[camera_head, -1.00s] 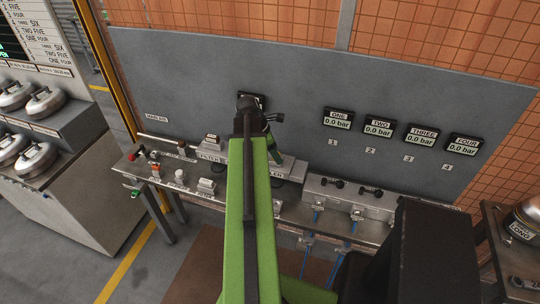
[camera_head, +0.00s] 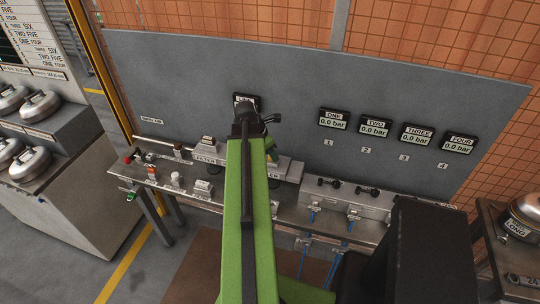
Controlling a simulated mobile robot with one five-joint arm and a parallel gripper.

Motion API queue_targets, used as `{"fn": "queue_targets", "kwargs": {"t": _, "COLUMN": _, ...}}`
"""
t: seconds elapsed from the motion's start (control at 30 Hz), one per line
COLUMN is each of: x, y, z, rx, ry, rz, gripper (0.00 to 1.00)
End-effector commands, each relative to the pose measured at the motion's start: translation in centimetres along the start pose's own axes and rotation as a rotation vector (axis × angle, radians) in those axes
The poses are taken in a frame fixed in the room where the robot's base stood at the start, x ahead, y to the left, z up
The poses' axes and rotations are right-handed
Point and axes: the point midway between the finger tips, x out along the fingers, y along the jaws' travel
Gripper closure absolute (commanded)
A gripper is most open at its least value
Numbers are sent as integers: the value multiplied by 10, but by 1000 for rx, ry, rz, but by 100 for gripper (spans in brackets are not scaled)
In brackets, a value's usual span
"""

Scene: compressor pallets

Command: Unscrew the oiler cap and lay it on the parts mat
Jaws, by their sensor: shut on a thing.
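My green arm reaches over the bench (camera_head: 228,205) to the grey filter and oiler unit (camera_head: 290,170) against the panel. I cannot make out a parts mat.
Small fittings (camera_head: 203,187) stand on the bench at left. A valve block (camera_head: 345,193) with blue hoses is at right. A brown floor mat (camera_head: 195,265) lies below.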

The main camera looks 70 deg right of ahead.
Motion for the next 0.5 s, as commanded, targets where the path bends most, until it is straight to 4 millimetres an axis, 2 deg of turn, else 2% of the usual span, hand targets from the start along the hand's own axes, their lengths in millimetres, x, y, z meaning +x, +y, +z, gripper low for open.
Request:
{"fn": "queue_targets", "kwargs": {"t": 0.1, "x": 0, "y": -2, "z": -1, "rx": -72, "ry": 2, "rz": 26, "gripper": 100}}
{"fn": "queue_targets", "kwargs": {"t": 0.27, "x": 0, "y": -1, "z": -1, "rx": -74, "ry": 3, "rz": 26, "gripper": 100}}
{"fn": "queue_targets", "kwargs": {"t": 0.3, "x": 0, "y": -1, "z": -1, "rx": -74, "ry": 4, "rz": 26, "gripper": 66}}
{"fn": "queue_targets", "kwargs": {"t": 0.43, "x": 0, "y": -1, "z": -1, "rx": -73, "ry": 3, "rz": 26, "gripper": 49}}
{"fn": "queue_targets", "kwargs": {"t": 0.5, "x": 0, "y": -1, "z": -1, "rx": -73, "ry": 3, "rz": 27, "gripper": 46}}
